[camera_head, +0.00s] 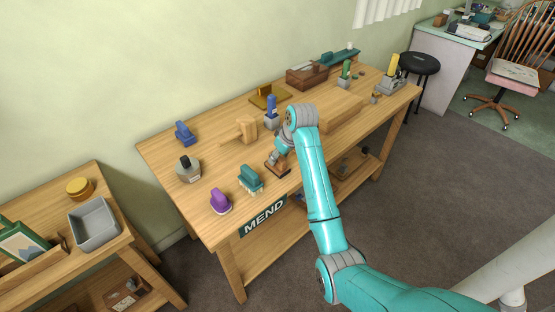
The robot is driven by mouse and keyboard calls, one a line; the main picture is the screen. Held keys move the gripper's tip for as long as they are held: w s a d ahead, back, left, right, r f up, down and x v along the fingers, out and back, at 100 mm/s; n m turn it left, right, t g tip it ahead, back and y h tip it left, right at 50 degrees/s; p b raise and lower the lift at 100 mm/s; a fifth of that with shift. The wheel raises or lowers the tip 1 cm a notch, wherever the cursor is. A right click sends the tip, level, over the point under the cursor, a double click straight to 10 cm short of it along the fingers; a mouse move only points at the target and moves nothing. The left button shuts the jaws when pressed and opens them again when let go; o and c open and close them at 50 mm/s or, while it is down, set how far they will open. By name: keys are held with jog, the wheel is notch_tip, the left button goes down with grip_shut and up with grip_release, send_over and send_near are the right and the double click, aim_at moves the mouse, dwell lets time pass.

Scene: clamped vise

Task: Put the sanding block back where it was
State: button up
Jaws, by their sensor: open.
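A small brown block (284,171), which looks like the sanding block, is low on the wooden workbench near its front edge, right of the teal brush. My gripper (276,162) is directly over it, pointing down, with its fingers close to or around it. The fingers are small in view and partly merge with the block, so I cannot tell whether they touch it. My gripper is open.
Near my gripper are a teal brush (250,179), a purple brush (220,202), a wooden mallet (243,129) and a blue-handled tool (271,108). A grey vise (391,87) holds a yellow piece at the far right. The bench (215,160) has bare wood at left.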

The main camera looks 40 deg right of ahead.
jog(key=v, duration=0.9)
jog(key=shift+r, duration=0.1)
